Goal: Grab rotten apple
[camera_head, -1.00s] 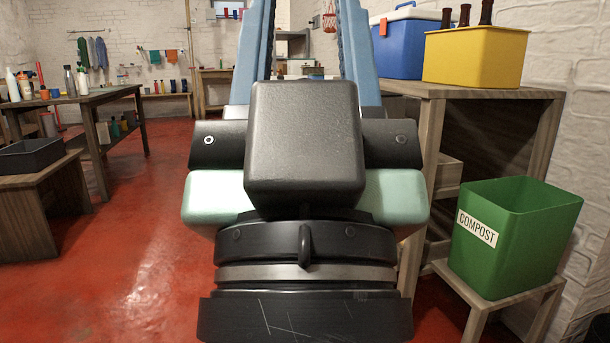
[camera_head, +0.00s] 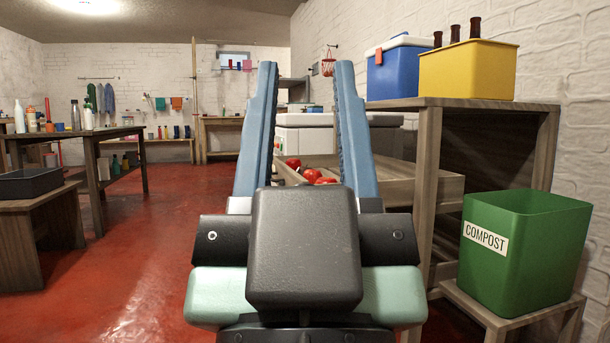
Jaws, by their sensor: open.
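Several red, round fruits that look like apples (camera_head: 312,175) lie in a pulled-out wooden drawer (camera_head: 441,188) beyond my gripper. They are small and partly hidden, so I cannot tell which one is rotten. My gripper (camera_head: 305,68) points forward and up in the middle of the head view. Its two blue fingers stand wide apart with nothing between them. The fruits show through the gap, farther away. The right finger and my black wrist hide part of the drawer.
A green compost bin (camera_head: 522,255) stands on a low wooden stand at right. A wooden shelf (camera_head: 470,103) above holds a blue cooler (camera_head: 396,68) and a yellow crate (camera_head: 468,70) with bottles. At left are a table (camera_head: 92,137) and a dark tray (camera_head: 30,183). Red floor is clear at left centre.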

